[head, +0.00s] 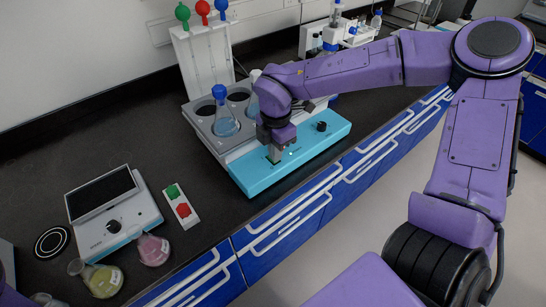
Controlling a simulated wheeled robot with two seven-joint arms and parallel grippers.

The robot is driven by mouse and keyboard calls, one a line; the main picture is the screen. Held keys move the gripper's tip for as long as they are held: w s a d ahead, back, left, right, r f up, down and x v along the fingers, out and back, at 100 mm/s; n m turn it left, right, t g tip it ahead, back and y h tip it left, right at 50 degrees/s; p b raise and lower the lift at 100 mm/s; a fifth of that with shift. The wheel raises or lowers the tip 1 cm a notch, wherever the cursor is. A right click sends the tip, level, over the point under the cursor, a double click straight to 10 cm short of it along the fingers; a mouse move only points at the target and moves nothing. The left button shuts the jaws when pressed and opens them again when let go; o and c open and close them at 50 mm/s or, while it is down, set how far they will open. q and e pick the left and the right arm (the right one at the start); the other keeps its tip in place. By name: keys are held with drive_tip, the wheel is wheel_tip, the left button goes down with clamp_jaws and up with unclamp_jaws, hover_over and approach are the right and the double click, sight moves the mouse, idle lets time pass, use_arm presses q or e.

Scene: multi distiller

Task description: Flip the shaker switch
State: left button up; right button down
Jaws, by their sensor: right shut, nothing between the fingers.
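The multi distiller (255,177) stands on the dark bench, with a cyan front panel and a grey top with round wells. A flask with a blue stopper (225,122) stands in one well. My right gripper (275,155) is shut and empty, pointing down at the cyan panel. A small green spot shows at its tip; I cannot tell if it touches a switch there. A black knob (321,126) is on the panel to the right of the gripper. A purple part of my left arm shows at the lower left edge; the left gripper is not visible.
A device with a dark plate (103,199) and a knob stands at left. Beside it are a switch box with green and red buttons (181,206), a pink flask (152,250) and a yellow flask (99,279). Bare bench (140,140) lies left of the distiller.

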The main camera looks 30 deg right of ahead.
drive_tip(key=shift+f, duration=0.25)
drive_tip(key=shift+s+r, duration=0.1)
wheel_tip(320, 180, up, 7)
drive_tip(key=p, duration=0.5)
idle(0.5)
